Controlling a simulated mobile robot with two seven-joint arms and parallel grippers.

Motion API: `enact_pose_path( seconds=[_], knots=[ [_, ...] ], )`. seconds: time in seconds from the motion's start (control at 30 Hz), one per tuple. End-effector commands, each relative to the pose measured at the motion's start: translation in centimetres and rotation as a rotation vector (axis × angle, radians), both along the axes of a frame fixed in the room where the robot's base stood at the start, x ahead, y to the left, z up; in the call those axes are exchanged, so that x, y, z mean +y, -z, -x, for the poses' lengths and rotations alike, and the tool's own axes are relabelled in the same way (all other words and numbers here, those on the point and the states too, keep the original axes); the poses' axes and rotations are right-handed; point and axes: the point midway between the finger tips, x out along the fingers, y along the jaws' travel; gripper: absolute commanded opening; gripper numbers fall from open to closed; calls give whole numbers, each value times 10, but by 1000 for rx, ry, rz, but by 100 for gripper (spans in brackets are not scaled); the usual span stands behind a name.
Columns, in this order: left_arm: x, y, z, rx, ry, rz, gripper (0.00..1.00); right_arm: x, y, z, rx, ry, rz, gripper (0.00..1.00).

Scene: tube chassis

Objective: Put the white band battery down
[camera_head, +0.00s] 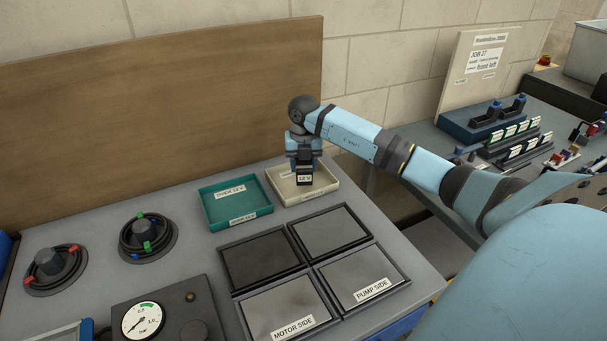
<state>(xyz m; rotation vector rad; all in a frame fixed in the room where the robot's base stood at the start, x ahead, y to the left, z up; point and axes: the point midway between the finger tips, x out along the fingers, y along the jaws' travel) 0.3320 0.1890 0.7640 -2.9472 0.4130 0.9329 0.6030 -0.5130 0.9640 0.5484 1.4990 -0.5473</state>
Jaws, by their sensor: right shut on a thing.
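My right gripper (304,156) points down over the cream tray (326,196) at the back of the bench, and it is shut on a small dark battery (304,171). The gripper hides part of the tray. A teal tray (211,215) marked "OVER 12 V" stands just left and looks empty. My left gripper is not in view.
Four square plates (334,232) lie in front of the trays, two marked "MOTOR SIDE" and "PUMP SIDE". Two round knobs (147,237) and a gauge (142,321) are at left. A brown board (160,110) stands behind. A second bench with racks (515,148) is at right.

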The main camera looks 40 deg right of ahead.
Motion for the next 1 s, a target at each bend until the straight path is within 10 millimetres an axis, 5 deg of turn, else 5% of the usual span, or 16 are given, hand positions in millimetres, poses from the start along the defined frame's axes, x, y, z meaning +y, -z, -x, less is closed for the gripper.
enact_pose_path(
  seconds=[0.27,0.67,0.7,0.8,1.0],
  knots=[
    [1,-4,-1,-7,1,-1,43,0,36,0,2,0,-1,0],
    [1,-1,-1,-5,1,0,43,0,42,0,-1,0,1,0],
    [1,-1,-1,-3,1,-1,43,0,42,0,1,0,1,56],
    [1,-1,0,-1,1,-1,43,0,42,0,1,0,0,72],
    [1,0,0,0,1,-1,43,0,42,0,1,-1,0,72]
  ],
)
